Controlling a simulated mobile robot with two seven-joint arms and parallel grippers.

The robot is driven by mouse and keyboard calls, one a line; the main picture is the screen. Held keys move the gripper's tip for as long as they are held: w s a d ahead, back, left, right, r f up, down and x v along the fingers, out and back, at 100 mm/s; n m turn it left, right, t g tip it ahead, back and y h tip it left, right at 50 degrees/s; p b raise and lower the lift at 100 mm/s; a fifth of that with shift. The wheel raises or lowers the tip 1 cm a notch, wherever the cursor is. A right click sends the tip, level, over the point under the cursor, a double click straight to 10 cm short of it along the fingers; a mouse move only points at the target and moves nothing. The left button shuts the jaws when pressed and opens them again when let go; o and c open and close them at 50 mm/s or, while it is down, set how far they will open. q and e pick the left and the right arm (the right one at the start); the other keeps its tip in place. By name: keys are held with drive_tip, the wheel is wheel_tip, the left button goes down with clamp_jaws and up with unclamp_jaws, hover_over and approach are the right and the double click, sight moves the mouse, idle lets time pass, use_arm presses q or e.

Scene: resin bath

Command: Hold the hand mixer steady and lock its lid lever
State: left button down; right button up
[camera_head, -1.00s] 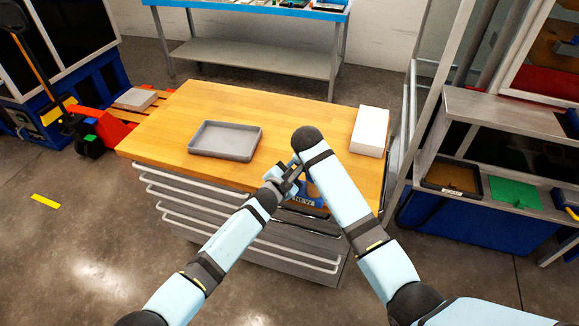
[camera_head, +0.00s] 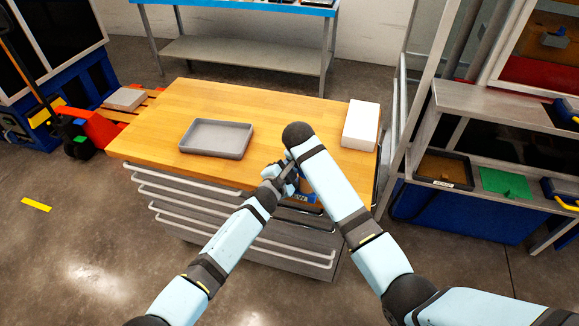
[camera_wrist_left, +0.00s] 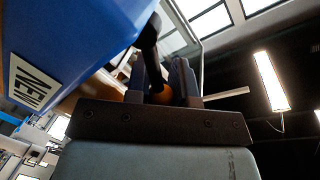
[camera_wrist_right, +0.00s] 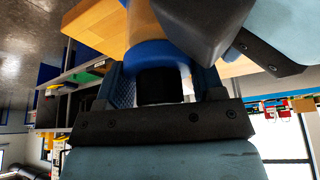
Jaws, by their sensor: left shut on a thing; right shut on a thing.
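The hand mixer (camera_head: 309,198) shows in the head view as a small blue, labelled part at the table's front edge, mostly hidden behind my right arm. In the left wrist view its blue body (camera_wrist_left: 85,40) fills the upper left. My left gripper (camera_wrist_left: 166,75) is shut around a dark lever (camera_wrist_left: 149,35) with an orange end (camera_wrist_left: 161,95), beside that body. In the right wrist view my right gripper (camera_wrist_right: 162,85) is shut on a black part of the mixer (camera_wrist_right: 160,86), below a blue collar. The head view shows my left gripper (camera_head: 285,172); my right gripper is hidden there.
A grey tray (camera_head: 216,152) lies on the wooden tabletop (camera_head: 270,105) at the left. A white block (camera_head: 361,126) stands at its right end. The tabletop's middle and back are clear. A shelf unit (camera_head: 470,110) stands to the right.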

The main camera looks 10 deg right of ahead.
use_arm(q)
drive_tip(key=c, duration=1)
unclamp_jaws()
drive_tip(key=shift+s+d, duration=0.1)
drive_tip(key=a+n, duration=0.1)
drive_tip(key=n, duration=0.1)
drive_tip(key=w+n+h, duration=0.1)
drive_tip(key=shift+a+r+n, duration=0.4)
drive_tip(key=s+a+n+h, duration=0.1)
drive_tip(key=s+a+n, duration=0.5)
drive_tip(key=s+a, duration=0.25)
drive_tip(key=s+a+f+n+y, duration=0.1)
drive_tip(key=s+n, duration=0.2)
drive_tip(key=n, duration=0.2)
drive_tip(key=s+a+f+n+t+y, duration=0.1)
drive_tip(key=s+n, duration=0.2)
drive_tip(key=n, duration=0.3)
drive_tip(key=s+a+f+n, duration=0.1)
drive_tip(key=s+f+n, duration=0.1)
drive_tip(key=n, duration=0.3)
drive_tip(key=shift+s+y, duration=0.4)
drive_tip(key=shift+s, duration=0.35)
